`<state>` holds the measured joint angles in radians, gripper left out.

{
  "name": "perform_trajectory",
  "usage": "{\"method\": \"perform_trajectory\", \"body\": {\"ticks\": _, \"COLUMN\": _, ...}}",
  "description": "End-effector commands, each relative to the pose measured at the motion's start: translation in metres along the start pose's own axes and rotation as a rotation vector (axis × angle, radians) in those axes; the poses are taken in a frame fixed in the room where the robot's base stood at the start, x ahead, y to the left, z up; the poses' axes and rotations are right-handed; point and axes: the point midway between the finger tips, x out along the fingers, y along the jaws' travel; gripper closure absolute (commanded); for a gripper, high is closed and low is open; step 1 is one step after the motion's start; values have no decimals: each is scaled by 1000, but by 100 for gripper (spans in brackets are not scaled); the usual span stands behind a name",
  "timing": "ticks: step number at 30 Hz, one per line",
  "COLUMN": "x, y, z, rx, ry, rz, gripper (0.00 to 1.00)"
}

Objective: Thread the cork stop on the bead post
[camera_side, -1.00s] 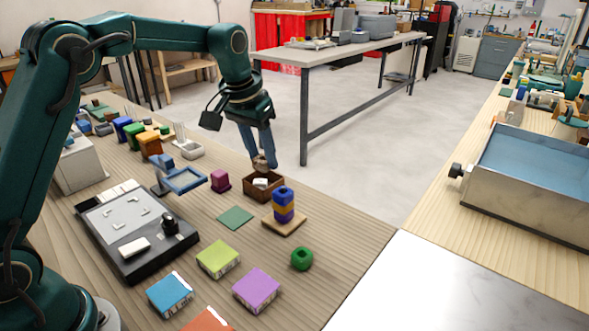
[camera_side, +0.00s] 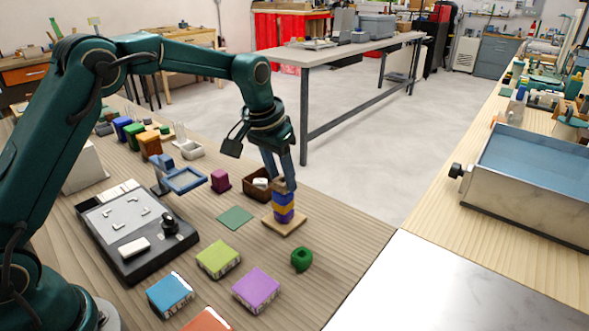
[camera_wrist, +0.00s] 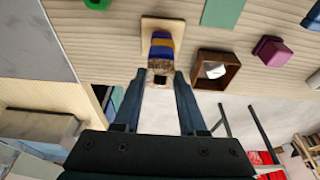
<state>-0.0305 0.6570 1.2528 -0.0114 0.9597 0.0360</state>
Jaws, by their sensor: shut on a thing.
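The bead post stands on a square wooden base (camera_side: 284,227). It carries a stack of blue, tan-orange and purple-blue beads (camera_side: 284,207). The stack and its base (camera_wrist: 148,29) also show in the wrist view. My gripper (camera_side: 285,182) points down over the post, shut on the brown cork stop (camera_side: 286,187).
A brown box (camera_side: 257,187) with a white item in it stands close behind the post, to the left. A green ring-like piece (camera_side: 301,259) lies in front. A green square (camera_side: 235,217) and a blue frame stand (camera_side: 184,180) are to the left. Bare table lies right of the post.

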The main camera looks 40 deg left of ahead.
Motion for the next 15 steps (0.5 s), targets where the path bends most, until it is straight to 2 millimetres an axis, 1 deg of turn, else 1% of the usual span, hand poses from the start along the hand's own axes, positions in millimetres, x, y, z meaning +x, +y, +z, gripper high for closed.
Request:
{"method": "perform_trajectory", "body": {"ticks": 10, "x": 1, "y": 0, "z": 0, "rx": 0, "ry": 0, "rz": 0, "gripper": 100}}
{"method": "perform_trajectory", "body": {"ticks": 11, "x": 1, "y": 0, "z": 0, "rx": 0, "ry": 0, "rz": 0, "gripper": 48}}
{"method": "perform_trajectory", "body": {"ticks": 12, "x": 1, "y": 0, "z": 0, "rx": 0, "ry": 0, "rz": 0, "gripper": 33}}
{"method": "perform_trajectory", "body": {"ticks": 13, "x": 1, "y": 0, "z": 0, "rx": 0, "ry": 0, "rz": 0, "gripper": 24}}
{"method": "perform_trajectory", "body": {"ticks": 15, "x": 1, "y": 0, "z": 0, "rx": 0, "ry": 0, "rz": 0, "gripper": 24}}
